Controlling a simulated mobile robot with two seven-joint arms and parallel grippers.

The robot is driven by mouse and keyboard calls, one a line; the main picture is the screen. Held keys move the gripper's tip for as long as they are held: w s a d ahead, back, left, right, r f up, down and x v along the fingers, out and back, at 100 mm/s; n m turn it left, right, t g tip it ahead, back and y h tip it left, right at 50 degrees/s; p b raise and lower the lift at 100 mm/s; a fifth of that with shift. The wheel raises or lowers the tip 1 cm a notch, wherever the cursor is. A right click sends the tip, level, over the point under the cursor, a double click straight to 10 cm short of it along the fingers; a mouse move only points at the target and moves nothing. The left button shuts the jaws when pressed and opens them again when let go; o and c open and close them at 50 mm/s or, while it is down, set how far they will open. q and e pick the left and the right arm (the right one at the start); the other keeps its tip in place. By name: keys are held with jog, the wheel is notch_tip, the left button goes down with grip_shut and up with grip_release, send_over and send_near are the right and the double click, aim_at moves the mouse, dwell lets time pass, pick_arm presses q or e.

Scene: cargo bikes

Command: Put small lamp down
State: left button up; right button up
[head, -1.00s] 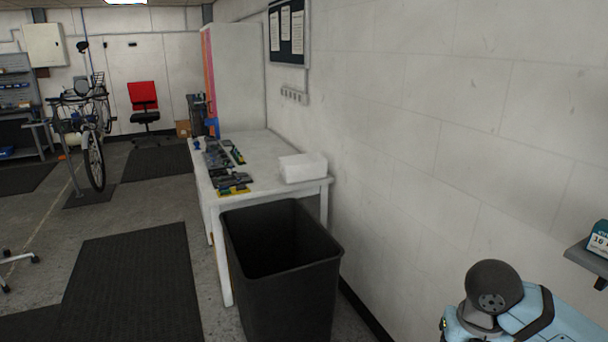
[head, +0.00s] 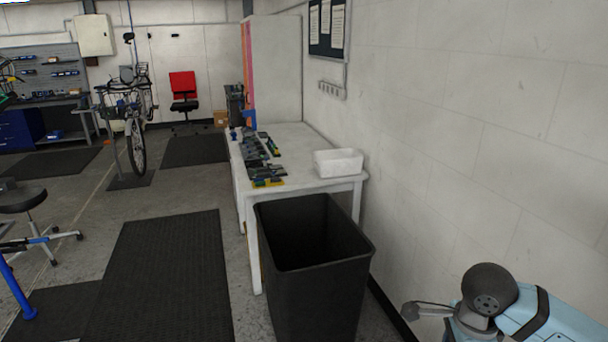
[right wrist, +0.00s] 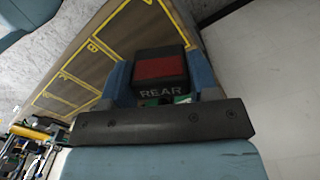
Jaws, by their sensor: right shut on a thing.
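The small lamp (right wrist: 160,72) is a dark box with a red lens and the word REAR on its face. It shows in the right wrist view, between the two blue-grey fingers of my right gripper (right wrist: 160,80). The gripper is shut on it. In the right wrist view a brown board (right wrist: 85,65) with yellow outlines lies beyond the lamp; I cannot tell how far apart they are. In the head view only part of my right arm shows at the lower right, and the lamp is not visible there. My left gripper is in neither view.
A black bin (head: 315,285) stands before a white table (head: 305,150) against the right wall. The table carries a white box (head: 338,163) and several tools (head: 262,165). A stool (head: 25,205), dark mats (head: 165,270) and a bike (head: 137,135) are on the left. Floor between is open.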

jog(key=w+a+n, duration=0.1)
jog(key=n, duration=0.5)
jog(key=w+a+n+p, duration=0.1)
jog(key=n, duration=0.6)
jog(key=w+a+n, duration=0.1)
jog(key=n, duration=0.6)
jog(key=shift+f, duration=0.3)
jog(key=shift+s, duration=0.1)
